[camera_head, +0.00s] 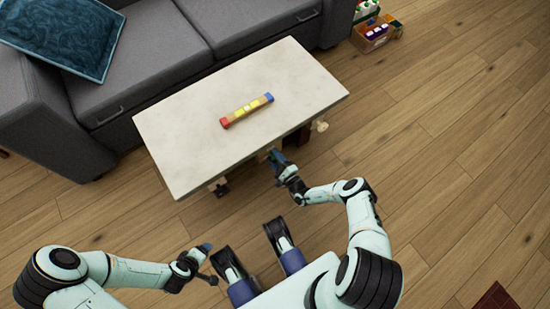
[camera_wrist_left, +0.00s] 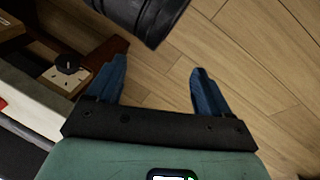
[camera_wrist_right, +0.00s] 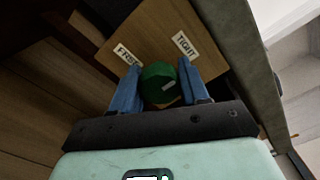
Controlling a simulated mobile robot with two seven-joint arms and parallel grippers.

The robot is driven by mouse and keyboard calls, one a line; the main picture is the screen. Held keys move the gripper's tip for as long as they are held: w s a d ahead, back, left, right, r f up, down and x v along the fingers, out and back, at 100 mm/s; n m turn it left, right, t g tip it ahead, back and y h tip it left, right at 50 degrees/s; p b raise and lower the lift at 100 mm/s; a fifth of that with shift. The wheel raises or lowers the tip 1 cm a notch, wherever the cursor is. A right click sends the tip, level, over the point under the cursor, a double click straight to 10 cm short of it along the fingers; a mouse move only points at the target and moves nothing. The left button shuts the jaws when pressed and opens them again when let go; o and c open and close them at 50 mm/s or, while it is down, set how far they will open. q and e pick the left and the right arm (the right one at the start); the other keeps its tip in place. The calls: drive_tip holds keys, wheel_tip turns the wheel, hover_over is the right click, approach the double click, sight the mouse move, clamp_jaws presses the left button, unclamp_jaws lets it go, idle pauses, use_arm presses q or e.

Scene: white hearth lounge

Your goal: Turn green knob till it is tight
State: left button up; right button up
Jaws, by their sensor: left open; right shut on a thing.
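The green knob (camera_wrist_right: 158,84) shows in the right wrist view, mounted on a wooden board (camera_wrist_right: 150,40) under the table. The board carries a "FREE" label (camera_wrist_right: 127,56) on the left and a "TIGHT" label (camera_wrist_right: 185,45) on the right. A pale mark on the knob lies on its right part, on the "TIGHT" side. My right gripper (camera_wrist_right: 165,88) is shut on the knob, one blue finger on each side. In the head view my right gripper (camera_head: 277,158) reaches the table's front edge, and the knob is hidden there. My left gripper (camera_wrist_left: 156,85) is open and empty, away from the table.
The pale table (camera_head: 185,145) bears a coloured bar (camera_head: 240,113). A black knob (camera_wrist_left: 67,63) on a wooden plate shows in the left wrist view. A grey sofa (camera_head: 170,60) stands behind, and a box of items (camera_head: 375,38) at the back right.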

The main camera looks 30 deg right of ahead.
drive_tip(key=shift+a, duration=0.15)
drive_tip(key=o, duration=1.1)
drive_tip(key=shift+c, duration=0.2)
drive_tip(key=shift+s, duration=0.1)
use_arm(q)
drive_tip(key=s+d+r+g+p, duration=0.1)
drive_tip(key=s+d+r+p, duration=0.1)
drive_tip(key=s, duration=0.3)
drive_tip(key=shift+d+r+g+h+p, duration=0.35)
drive_tip(key=shift+r+p, duration=0.3)
drive_tip(key=shift+r, duration=0.25)
use_arm(e)
drive_tip(key=s+d, duration=0.1)
drive_tip(key=s, duration=1.2)
drive_tip(key=shift+s, duration=0.15)
use_arm(q)
drive_tip(key=shift+s+a, duration=0.1)
use_arm(e)
drive_tip(key=shift+d, duration=0.1)
